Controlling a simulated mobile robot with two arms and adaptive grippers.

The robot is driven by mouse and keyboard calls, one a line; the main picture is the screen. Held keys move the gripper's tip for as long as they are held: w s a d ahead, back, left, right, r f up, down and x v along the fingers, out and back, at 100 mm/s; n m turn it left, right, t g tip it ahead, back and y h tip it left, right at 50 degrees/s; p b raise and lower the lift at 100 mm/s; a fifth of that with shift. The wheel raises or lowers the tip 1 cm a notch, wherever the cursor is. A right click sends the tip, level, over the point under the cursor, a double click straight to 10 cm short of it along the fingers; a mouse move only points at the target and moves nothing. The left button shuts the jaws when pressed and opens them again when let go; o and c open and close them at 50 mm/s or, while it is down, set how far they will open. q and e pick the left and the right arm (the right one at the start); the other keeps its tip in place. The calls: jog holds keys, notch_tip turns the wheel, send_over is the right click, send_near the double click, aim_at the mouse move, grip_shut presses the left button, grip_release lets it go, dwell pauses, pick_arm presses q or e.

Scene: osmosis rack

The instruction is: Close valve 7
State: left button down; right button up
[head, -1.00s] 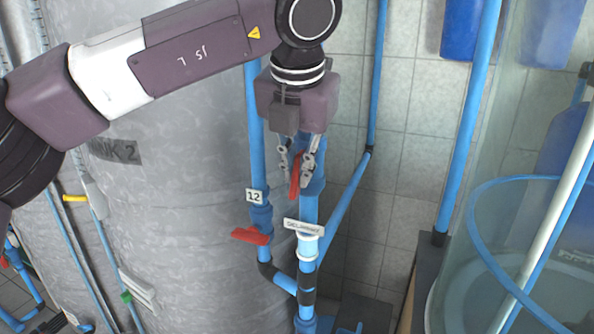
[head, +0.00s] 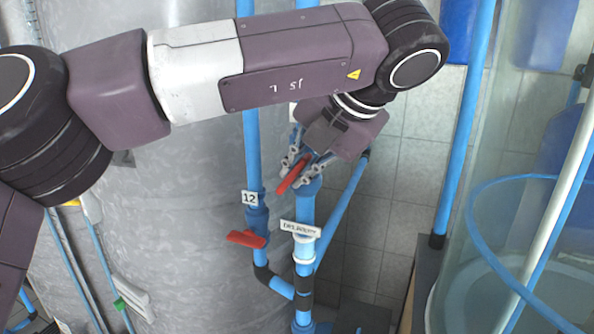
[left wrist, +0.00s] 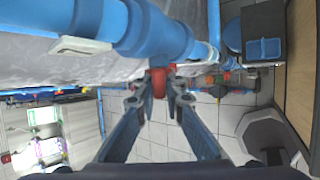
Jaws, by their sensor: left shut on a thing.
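A red valve handle (head: 292,175) sits on the blue pipe above the DELIVERY label (head: 300,229). It slants from lower left to upper right. My left gripper (head: 298,178) is shut on this handle, one finger on each side of it. In the left wrist view, the red handle (left wrist: 158,82) is between the fingertips of my left gripper (left wrist: 160,100), in front of the blue valve body (left wrist: 155,35). I cannot read a number 7; a white tag above the valve is mostly hidden by my arm. My right gripper is out of view.
A second red handle (head: 246,239) is on the pipe to the left, below the tag 12 (head: 249,199). A large grey tank (head: 170,230) stands behind on the left. A clear tank with a blue hoop (head: 474,222) stands on the right.

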pick_arm(q)
jog(key=c, duration=2)
grip_release()
jog(key=v, duration=1.2)
